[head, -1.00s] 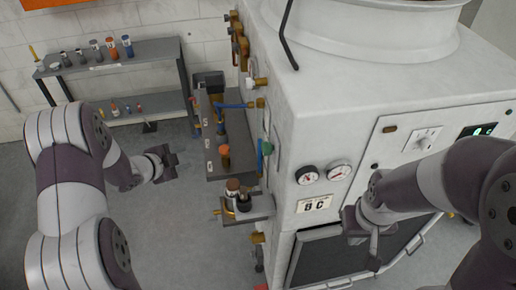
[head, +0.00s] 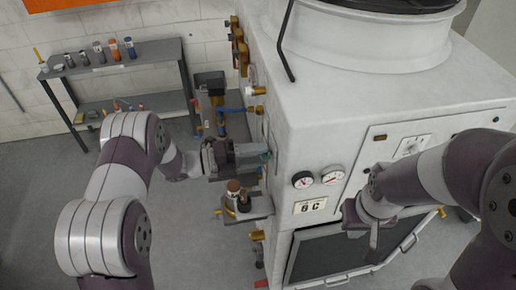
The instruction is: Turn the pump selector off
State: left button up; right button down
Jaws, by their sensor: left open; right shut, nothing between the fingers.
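The washer's white cabinet (head: 320,120) stands right of centre. A rotary selector dial (head: 410,146) on a white plate shows on its front panel, partly behind my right arm; no label is readable, so I cannot tell if it is the pump selector. My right gripper (head: 374,238) is shut and empty in front of the cabinet, below the dial.
Two gauges (head: 317,179) and a label plate (head: 310,206) are on the cabinet front. A bracket with small jars (head: 240,203) juts out below my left gripper. Brass valves (head: 240,45) line the side above.

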pick_arm(q)
jog(key=shift+w+d, duration=0.1)
jog(key=shift+d, duration=0.05)
jog(key=c, duration=0.7)
jog(key=shift+n, duration=0.4)
jog(key=n, duration=1.6)
jog(key=shift+n+p, duration=0.3)
jog(key=shift+n, duration=0.1)
jog(key=shift+f+n, duration=0.1)
jog(key=shift+n, duration=0.2)
